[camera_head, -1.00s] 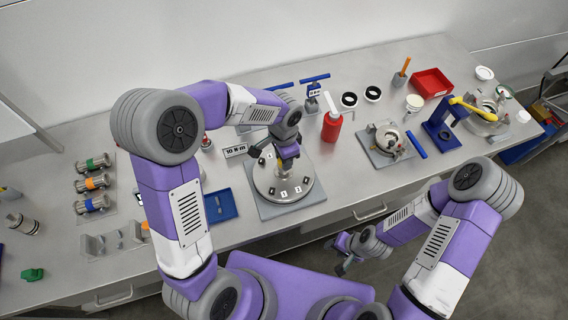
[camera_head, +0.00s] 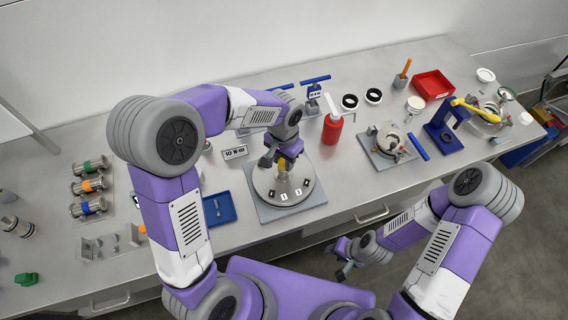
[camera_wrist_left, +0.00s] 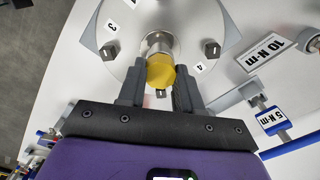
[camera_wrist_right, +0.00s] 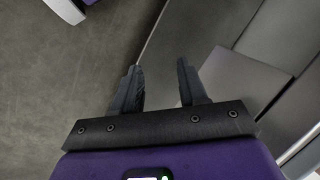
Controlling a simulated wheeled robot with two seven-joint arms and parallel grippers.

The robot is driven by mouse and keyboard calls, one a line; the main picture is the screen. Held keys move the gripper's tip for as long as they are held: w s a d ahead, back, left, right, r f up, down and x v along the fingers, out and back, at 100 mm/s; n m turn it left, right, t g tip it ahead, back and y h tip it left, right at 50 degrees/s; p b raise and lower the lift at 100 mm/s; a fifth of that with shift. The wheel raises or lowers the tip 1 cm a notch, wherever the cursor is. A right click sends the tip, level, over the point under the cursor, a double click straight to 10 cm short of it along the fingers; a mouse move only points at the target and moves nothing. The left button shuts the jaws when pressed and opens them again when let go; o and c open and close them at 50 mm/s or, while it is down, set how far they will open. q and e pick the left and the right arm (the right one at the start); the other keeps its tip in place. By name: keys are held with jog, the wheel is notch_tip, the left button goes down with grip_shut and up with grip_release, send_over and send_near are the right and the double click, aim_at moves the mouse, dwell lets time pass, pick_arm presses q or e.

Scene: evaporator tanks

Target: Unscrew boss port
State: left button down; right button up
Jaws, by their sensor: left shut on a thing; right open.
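The boss port is a short metal stub with a yellow cap (camera_wrist_left: 161,73) at the centre of a round steel cover (camera_head: 266,188). The cover carries several bolts with number labels and sits on a grey square plate (camera_head: 313,203). My left gripper (camera_head: 281,168) is over the middle of the cover. In the left wrist view its fingers (camera_wrist_left: 160,88) stand on either side of the yellow cap, shut on it. The arm hides part of the cover in the head view. My right gripper (camera_wrist_right: 160,80) is open and empty, in front of the bench; it also shows in the head view (camera_head: 341,262).
A blue tray (camera_head: 220,209) lies left of the plate and a 10 N·m label (camera_head: 235,153) behind it. A red bottle (camera_head: 332,129) and a grey fixture (camera_head: 389,144) stand to the right. Blue-handled torque tools (camera_head: 314,88) stand behind. The bench front edge is clear near my right gripper.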

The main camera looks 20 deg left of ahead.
pick_arm(q)
jog(key=n, duration=0.2)
jog(key=shift+n+b, duration=0.4)
jog(key=shift+n, duration=1.2)
jog(key=n, duration=0.3)
jog(key=shift+b, duration=0.3)
jog(key=shift+a+n, duration=0.1)
jog(key=shift+n, duration=1)
jog(key=shift+n, duration=0.8)
jog(key=n, duration=0.3)
jog(key=shift+n, duration=0.3)
